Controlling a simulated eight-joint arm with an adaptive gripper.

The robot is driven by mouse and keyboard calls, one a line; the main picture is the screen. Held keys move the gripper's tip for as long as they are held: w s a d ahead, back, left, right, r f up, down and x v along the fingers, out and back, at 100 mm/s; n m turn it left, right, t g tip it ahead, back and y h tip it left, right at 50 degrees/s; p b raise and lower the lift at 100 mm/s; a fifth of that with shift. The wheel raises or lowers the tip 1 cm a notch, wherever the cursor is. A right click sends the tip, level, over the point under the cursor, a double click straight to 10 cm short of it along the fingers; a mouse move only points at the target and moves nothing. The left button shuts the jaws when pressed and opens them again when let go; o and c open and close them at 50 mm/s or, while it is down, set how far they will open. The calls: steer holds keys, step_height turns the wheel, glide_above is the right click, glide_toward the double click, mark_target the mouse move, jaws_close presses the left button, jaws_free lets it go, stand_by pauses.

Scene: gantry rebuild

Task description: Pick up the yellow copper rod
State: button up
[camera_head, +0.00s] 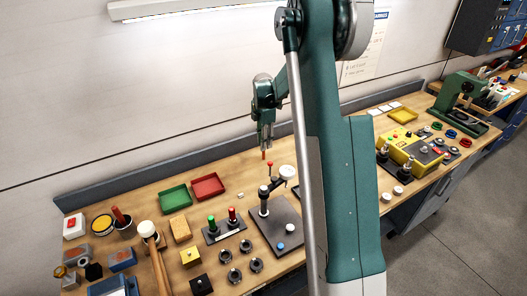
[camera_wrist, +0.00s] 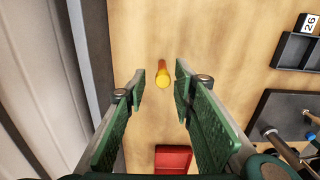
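A small rod (camera_wrist: 162,78) with a round yellow end and an orange-brown side shows between my fingertips in the wrist view, apart from both fingers. It looks like the copper rod, seen nearly end-on; whether it stands on the table or lies there I cannot tell. My gripper (camera_wrist: 161,84) is open, with one green finger on each side of the rod. In the head view my gripper (camera_head: 265,148) points down over the back of the workbench. A small orange-red bit shows at its tips there, too small to identify surely.
A red tray (camera_head: 208,187) and a green tray (camera_head: 175,198) lie left of my gripper. A black-based fixture (camera_head: 288,217) with a red-knobbed lever stands close in front. A grey back rail (camera_head: 160,172) runs along the wall. In the wrist view a dark tray (camera_wrist: 283,50) is at right.

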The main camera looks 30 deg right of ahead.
mark_target(264, 159)
steer(key=shift+f, duration=1.25)
steer(key=shift+s+a+f, duration=0.1)
steer(key=shift+s+f, duration=0.05)
steer(key=shift+f, duration=1.2)
steer(key=shift+s+f, duration=0.1)
steer(key=shift+f, duration=1.2)
jaws_close()
